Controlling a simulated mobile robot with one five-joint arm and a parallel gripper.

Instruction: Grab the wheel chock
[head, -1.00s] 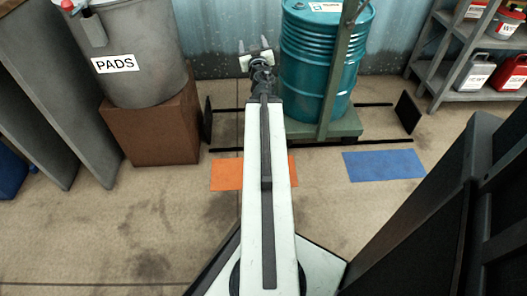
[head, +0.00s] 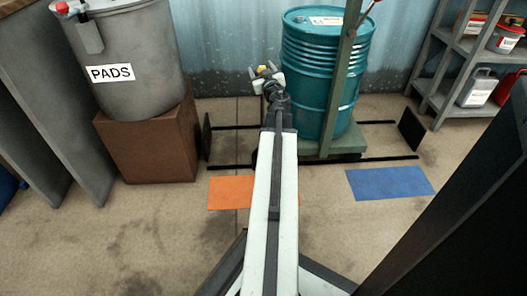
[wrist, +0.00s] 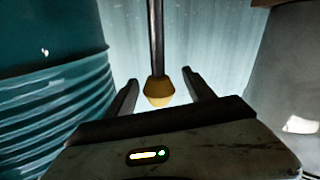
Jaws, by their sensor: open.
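A yellow tapered piece (wrist: 158,92) shows between my fingers in the wrist view, at the lower end of a dark upright rod (wrist: 156,35). It may be the wheel chock; I cannot tell for sure. It is a small yellow spot (head: 262,70) at my gripper (head: 265,73) in the head view. My gripper is open, with one finger on each side of the piece in the wrist view (wrist: 160,82). No clear contact shows. I cannot tell how far beyond the fingertips the piece is.
A teal drum (head: 312,85) stands on a green wheeled base (head: 330,145), right of my gripper. A grey PADS bin (head: 140,85) on a brown box (head: 150,140) stands left. Orange (head: 228,192) and blue (head: 390,183) floor patches lie nearer. A shelf (head: 450,85) stands right.

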